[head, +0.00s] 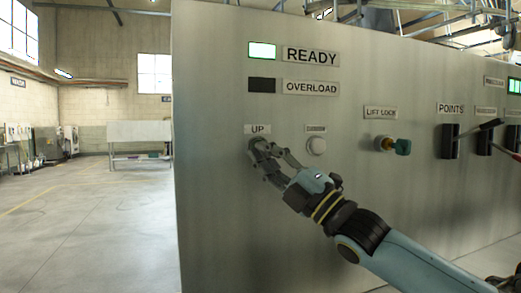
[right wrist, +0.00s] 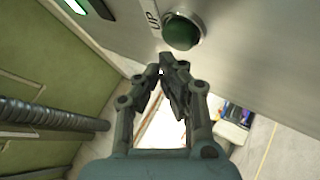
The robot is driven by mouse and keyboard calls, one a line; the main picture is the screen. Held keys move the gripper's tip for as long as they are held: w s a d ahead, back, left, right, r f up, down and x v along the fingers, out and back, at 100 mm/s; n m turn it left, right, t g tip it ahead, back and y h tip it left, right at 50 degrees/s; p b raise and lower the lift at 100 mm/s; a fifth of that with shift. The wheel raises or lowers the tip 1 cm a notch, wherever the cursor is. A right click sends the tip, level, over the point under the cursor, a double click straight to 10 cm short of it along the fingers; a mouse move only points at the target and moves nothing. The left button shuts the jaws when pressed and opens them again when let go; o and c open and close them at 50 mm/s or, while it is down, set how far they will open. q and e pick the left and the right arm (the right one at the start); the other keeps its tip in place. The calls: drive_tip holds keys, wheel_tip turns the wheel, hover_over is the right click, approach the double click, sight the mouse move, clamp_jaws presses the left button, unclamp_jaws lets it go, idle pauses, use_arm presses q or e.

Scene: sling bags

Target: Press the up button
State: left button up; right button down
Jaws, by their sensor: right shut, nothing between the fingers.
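The up button is a round green button in a metal ring, under the UP label (head: 257,129). It shows clearly in the right wrist view (right wrist: 181,33); in the head view my right gripper's fingers largely cover it. My right gripper (head: 262,150) is shut and empty, its fingertips at the button's place on the panel. In the right wrist view the fingertips (right wrist: 172,62) sit just below the button's lower edge in the picture. I cannot tell whether they touch it. My left gripper is not in view.
The READY lamp (head: 262,50) is lit green; the OVERLOAD lamp (head: 262,85) is dark. Open floor lies left.

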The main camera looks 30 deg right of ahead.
idle(0.9)
drive_tip(key=shift+w+d+b, duration=0.1)
drive_tip(key=shift+w+b, duration=0.25)
drive_tip(key=shift+w, duration=0.05)
